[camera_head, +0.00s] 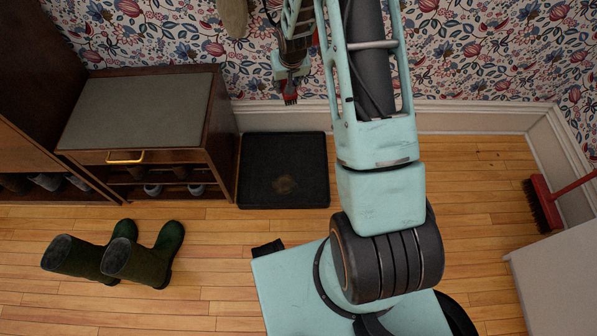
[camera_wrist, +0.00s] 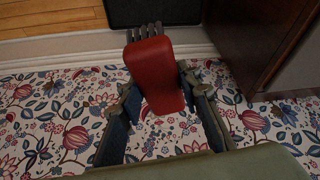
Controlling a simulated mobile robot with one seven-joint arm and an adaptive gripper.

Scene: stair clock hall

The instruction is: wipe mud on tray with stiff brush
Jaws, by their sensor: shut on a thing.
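The black tray (camera_head: 255,170) lies flat on the wooden floor against the wall, right of the shoe bench. A brown mud patch (camera_head: 285,184) marks its lower middle. My gripper (camera_head: 291,82) is up near the wall, above and beyond the tray's back edge. It is shut on a red brush, whose dark bristles (camera_head: 290,98) point down, apart from the tray. In the wrist view, the red brush body (camera_wrist: 155,75) sits between the fingers, with grey bristles at its far end. The tray's dark edge (camera_wrist: 150,12) shows beyond them; the mud is not visible there.
A wooden shoe bench (camera_head: 150,120) with shoes on its shelves stands left of the tray. A red broom (camera_head: 544,205) and a pale box (camera_head: 560,280) are at right.

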